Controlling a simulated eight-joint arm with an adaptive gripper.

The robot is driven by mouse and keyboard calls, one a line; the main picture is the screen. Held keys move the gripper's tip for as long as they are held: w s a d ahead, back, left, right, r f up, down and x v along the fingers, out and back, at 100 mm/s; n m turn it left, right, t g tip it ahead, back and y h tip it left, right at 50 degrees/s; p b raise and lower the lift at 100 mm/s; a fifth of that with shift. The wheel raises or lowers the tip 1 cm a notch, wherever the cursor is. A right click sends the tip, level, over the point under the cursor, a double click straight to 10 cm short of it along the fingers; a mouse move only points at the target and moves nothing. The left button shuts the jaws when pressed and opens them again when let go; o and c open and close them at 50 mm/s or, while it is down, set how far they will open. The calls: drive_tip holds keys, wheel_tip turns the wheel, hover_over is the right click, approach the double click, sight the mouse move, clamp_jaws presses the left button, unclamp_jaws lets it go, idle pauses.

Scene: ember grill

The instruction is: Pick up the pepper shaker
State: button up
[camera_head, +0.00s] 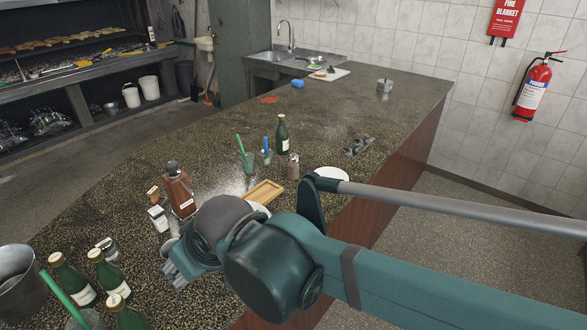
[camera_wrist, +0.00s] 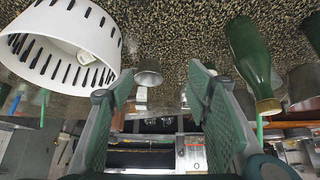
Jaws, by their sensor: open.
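I cannot tell for certain which item is the pepper shaker. In the head view, one small shaker-like item (camera_head: 293,166) stands beside a green bottle (camera_head: 282,134). A small metal-topped container (camera_head: 108,248) stands near the front bottles. My gripper (camera_head: 176,274) is low over the near part of the counter, to the right of that container, partly hidden by my own arm. In the wrist view, its two green-grey fingers (camera_wrist: 158,100) are spread apart with nothing between them. A small metal container (camera_wrist: 148,72) shows beyond, between the fingers, in this upside-down view.
A brown-red bottle (camera_head: 179,192) and a white-labelled box (camera_head: 158,218) stand on the counter (camera_head: 330,110). Green bottles (camera_head: 72,280) and a metal bucket (camera_head: 18,280) crowd the front left. A wooden tray (camera_head: 264,192) lies mid-counter. A white slotted object (camera_wrist: 65,40) is close in the wrist view.

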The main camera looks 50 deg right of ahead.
drive_tip(key=shift+r, duration=2.6)
drive_tip(key=w+d+r+m+g+h+p, duration=0.1)
drive_tip(key=w+d+r+m+p, duration=0.15)
drive_tip(key=w+d, duration=0.35)
drive_tip(key=w+d+r+m+g+h+p, duration=0.1)
drive_tip(key=w+d+r+m+p, duration=0.2)
drive_tip(key=d, duration=0.6)
drive_tip(key=m+g+h+p, duration=0.2)
drive_tip(key=m+g+p, duration=0.2)
drive_tip(key=m+p, duration=0.4)
hover_over(293, 155)
drive_tip(key=shift+m, duration=0.35)
drive_tip(key=f, duration=0.5)
drive_tip(key=shift+w+a+f+b, duration=0.1)
drive_tip(key=shift+a+f+b, duration=0.1)
drive_tip(key=shift+f+b, duration=0.1)
wheel_tip(293, 155, down, 8)
drive_tip(key=shift+d+r, duration=0.15)
drive_tip(key=shift+f, duration=0.55)
drive_tip(key=shift+f, duration=0.1)
